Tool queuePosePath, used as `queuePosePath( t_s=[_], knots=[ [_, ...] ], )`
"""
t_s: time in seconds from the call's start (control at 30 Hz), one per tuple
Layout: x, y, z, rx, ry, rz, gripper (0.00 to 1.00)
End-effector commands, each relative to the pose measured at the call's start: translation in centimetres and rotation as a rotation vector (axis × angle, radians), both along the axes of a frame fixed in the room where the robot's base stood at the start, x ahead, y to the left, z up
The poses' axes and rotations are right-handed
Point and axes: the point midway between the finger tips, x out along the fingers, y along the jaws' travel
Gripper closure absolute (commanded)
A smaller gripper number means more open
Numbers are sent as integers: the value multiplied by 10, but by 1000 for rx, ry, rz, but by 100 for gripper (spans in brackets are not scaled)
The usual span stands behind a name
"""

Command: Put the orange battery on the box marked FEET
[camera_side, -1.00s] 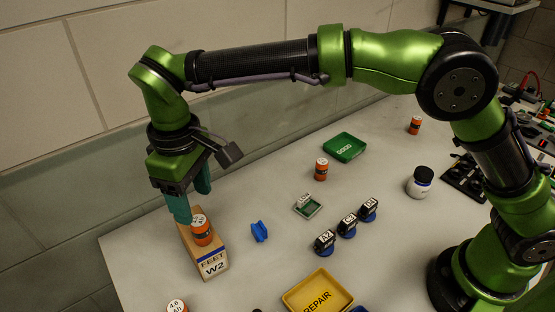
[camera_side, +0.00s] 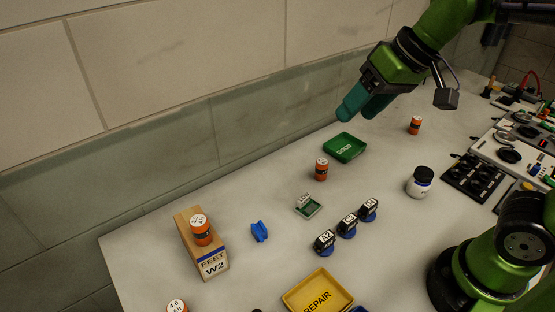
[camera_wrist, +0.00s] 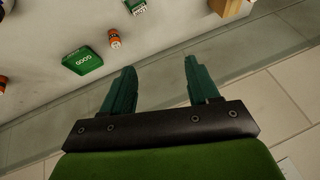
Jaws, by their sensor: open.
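My gripper (camera_side: 358,108) is open and empty, raised near the back wall beyond the green tray and well away from the box. In the wrist view its two teal fingers (camera_wrist: 156,82) are spread apart with nothing between them. The box shows only in part at the top of the wrist view (camera_wrist: 237,14).
A green tray (camera_side: 345,147), blue holder (camera_side: 259,231), several servos (camera_side: 347,225), white jar (camera_side: 420,182) and yellow REPAIR tray (camera_side: 318,292) occupy the bench. Its centre-left is mostly clear.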

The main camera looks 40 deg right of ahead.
Motion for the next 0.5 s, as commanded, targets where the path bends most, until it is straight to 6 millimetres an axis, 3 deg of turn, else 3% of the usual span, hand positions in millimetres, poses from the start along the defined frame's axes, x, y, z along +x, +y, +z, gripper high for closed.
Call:
queuePosePath(
  t_s=[0.03, 0.2, 0.5],
  knots=[
    [-16, -14, -7, 20, -34, -64, 40],
    [-46, -39, -30, 65, -109, -202, 40],
    [-55, -46, -40, 79, -135, -251, 40]
  ],
)
